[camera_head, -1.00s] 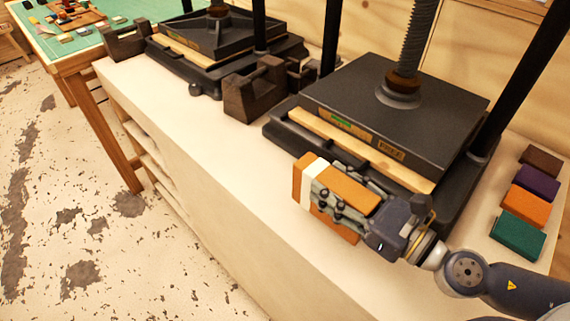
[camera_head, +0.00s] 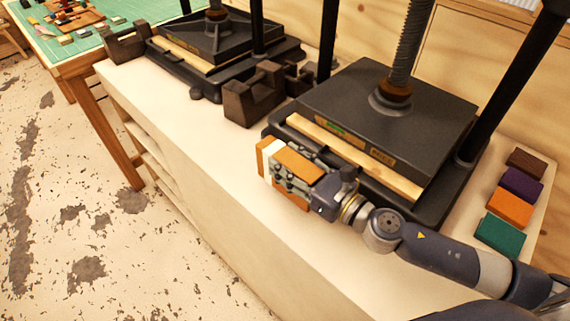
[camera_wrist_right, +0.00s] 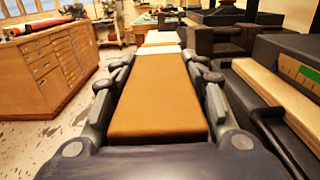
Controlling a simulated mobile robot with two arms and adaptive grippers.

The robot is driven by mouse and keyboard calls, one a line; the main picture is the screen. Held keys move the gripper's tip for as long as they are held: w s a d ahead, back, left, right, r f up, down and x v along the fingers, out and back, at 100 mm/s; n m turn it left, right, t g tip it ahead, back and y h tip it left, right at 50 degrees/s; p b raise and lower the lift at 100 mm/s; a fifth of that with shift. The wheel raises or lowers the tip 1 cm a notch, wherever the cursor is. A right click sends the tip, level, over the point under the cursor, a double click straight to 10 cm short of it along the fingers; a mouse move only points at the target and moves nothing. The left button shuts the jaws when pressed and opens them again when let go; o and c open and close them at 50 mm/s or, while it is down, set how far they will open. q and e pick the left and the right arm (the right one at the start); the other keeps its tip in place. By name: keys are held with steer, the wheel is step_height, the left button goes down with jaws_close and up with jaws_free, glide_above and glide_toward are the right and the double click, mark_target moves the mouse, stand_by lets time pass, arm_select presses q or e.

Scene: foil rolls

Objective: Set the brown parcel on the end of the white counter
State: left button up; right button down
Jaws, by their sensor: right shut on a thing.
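The brown parcel (camera_head: 299,166) is orange-brown with a white band near its far end. My right gripper (camera_head: 290,177) is shut on it, with fingers along both long sides. The right wrist view shows the parcel (camera_wrist_right: 158,95) lengthwise between the fingers, its white band at the far end. The parcel is over the white counter (camera_head: 185,127), in front of the nearer press; I cannot tell whether it touches the top. The counter's far left end lies beside the green-topped table. My left gripper is not in view.
The nearer black press (camera_head: 385,110) stands right behind the parcel. A dark notched block (camera_head: 253,95) and a second press (camera_head: 222,45) stand farther left. Several coloured blocks, including a green one (camera_head: 499,236), lie at right. The counter's front strip is clear.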

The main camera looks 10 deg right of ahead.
steer(key=shift+w+a, duration=0.4)
steer(key=shift+w, duration=0.2)
steer(key=shift+f+b, duration=0.7)
steer(key=shift+f, duration=1.05)
steer(key=shift+f, duration=0.15)
steer(key=c, duration=1.3)
jaws_free()
steer(key=shift+f, duration=0.1)
steer(key=o, duration=0.3)
steer(key=shift+s, duration=0.1)
steer(key=shift+o, duration=0.2)
